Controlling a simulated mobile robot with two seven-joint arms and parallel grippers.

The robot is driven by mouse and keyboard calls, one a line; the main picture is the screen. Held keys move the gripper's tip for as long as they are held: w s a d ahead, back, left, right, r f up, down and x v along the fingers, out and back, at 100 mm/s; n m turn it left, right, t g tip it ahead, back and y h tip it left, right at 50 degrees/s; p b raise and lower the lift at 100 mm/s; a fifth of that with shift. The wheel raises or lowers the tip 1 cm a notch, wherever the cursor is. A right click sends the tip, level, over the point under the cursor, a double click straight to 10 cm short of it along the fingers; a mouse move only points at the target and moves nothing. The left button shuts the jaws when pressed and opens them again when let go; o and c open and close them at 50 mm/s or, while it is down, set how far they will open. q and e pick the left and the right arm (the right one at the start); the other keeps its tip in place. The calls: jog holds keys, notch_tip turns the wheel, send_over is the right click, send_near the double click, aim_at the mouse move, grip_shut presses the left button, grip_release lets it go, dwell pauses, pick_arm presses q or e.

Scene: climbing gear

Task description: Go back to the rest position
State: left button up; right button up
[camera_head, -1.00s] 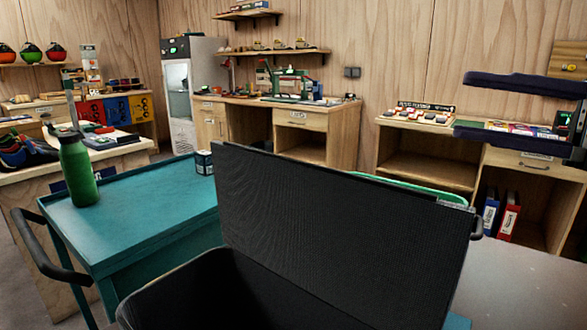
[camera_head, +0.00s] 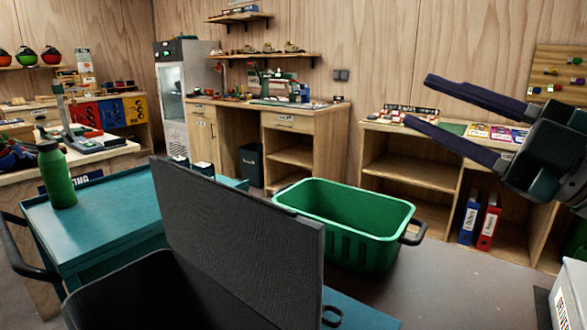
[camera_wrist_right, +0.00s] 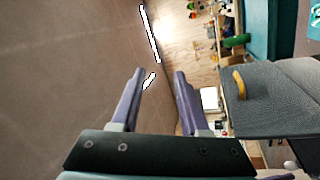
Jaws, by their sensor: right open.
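My right gripper (camera_head: 420,101) reaches in from the right edge of the head view. Its two dark fingers are spread apart with nothing between them. It hangs in the air in front of the shelf unit at the right, apart from everything in view. In the right wrist view the gripper (camera_wrist_right: 159,72) also shows empty, with the floor and a wooden wall beyond its fingers. My left gripper is not in view.
A dark upright panel (camera_head: 235,230) rises over a black open box (camera_head: 140,300) in front. A green crate (camera_head: 350,245) stands behind it. A teal trolley (camera_head: 115,205) at the left carries a green bottle (camera_head: 57,177). A wooden shelf unit (camera_head: 410,170) stands behind.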

jog(key=s+d+f+m+g+h+p, duration=0.2)
jog(key=s+f+m+h+p, duration=0.2)
jog(key=s+f+m+h, duration=0.45)
jog(key=s+d+f+m+g+h+p, duration=0.25)
jog(key=s+m+h+p, duration=0.35)
jog(key=m, duration=0.5)
jog(key=s+a+f+m+g, duration=0.1)
jog(key=s+g, duration=0.5)
jog(key=s, duration=0.7)
notch_tip(320, 180, up, 37)
jog(key=p, duration=3.8)
jog(key=shift+s+a+h, duration=0.15)
jog(key=shift+s+h, duration=0.2)
